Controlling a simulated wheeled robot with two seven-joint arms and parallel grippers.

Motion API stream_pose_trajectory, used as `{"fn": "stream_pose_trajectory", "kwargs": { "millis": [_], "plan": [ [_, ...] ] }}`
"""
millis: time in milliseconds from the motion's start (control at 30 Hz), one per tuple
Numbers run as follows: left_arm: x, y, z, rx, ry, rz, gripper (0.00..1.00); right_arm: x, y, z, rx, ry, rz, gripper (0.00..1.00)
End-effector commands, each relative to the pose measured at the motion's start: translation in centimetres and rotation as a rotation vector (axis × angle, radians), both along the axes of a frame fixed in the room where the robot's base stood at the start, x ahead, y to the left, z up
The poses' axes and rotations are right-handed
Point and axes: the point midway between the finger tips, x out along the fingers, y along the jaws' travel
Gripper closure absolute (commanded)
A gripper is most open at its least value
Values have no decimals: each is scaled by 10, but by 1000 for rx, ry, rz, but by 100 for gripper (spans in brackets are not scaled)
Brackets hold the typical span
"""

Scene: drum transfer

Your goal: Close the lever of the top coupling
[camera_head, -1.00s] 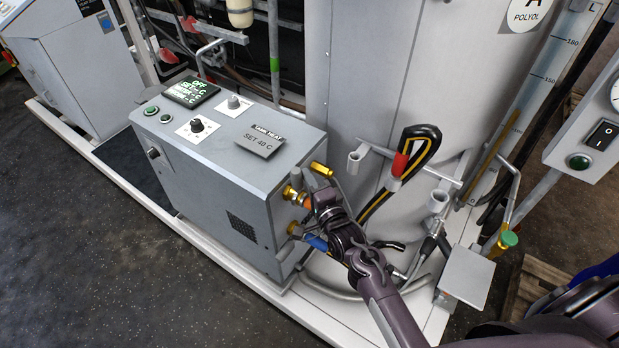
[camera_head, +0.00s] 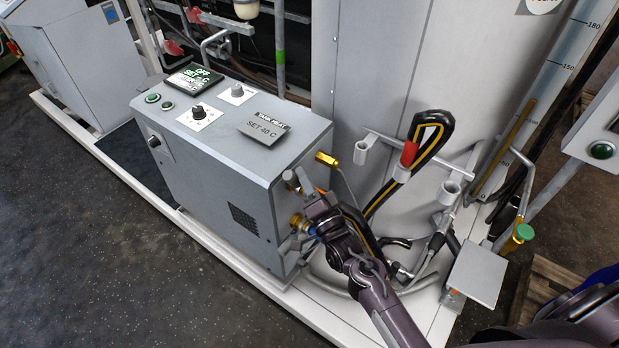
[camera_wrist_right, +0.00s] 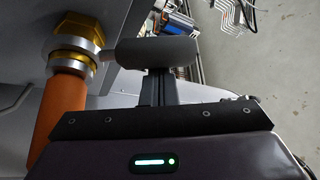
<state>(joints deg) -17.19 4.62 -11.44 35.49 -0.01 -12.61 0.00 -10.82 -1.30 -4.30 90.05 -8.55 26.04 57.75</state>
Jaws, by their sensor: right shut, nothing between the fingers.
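The top coupling (camera_wrist_right: 75,48), a brass nut with silver rings, sits on the cabinet side with an orange hose (camera_wrist_right: 62,110) below it. Its grey cylindrical lever (camera_wrist_right: 150,52) points right from the coupling in the right wrist view. My right gripper (camera_wrist_right: 158,82) is shut and empty, its fingers right up against the lever; contact is hard to confirm. In the head view my right gripper (camera_head: 308,200) is at the cabinet's right side and hides most of the top coupling. A lower brass coupling (camera_head: 297,221) with a blue hose shows just below. My left gripper is out of view.
The grey tank heat cabinet (camera_head: 215,150) stands left of the gripper. A brass fitting (camera_head: 327,159) sits above it. A black-and-yellow hose loop (camera_head: 432,124) hangs on a rack to the right, before the tank (camera_head: 370,70). Open floor lies at the front left.

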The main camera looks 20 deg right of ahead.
Motion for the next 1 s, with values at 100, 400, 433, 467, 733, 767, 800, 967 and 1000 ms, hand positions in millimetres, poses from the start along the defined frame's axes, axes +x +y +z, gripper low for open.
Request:
{"fn": "stream_pose_trajectory", "kwargs": {
  "millis": [100, 400, 433, 467, 733, 767, 800, 967, 1000],
  "plan": [
    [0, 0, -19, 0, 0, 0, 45, -6, 8, -11, -89, -65, 5, 100],
    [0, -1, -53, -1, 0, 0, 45, -18, 23, -25, -314, -243, 5, 100],
    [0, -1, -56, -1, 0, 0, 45, -19, 25, -27, -336, -259, 5, 100],
    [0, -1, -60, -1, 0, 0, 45, -20, 26, -29, -359, -277, 5, 100],
    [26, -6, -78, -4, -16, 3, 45, -27, 35, -44, -556, -431, 4, 100],
    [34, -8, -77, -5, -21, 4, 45, -28, 36, -46, -575, -445, 5, 100],
    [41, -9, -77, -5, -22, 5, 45, -28, 37, -48, -600, -465, 5, 100],
    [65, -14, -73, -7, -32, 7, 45, -31, 40, -55, -691, -534, 4, 100],
    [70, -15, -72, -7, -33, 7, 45, -31, 40, -56, -709, -549, 3, 100]
  ]
}}
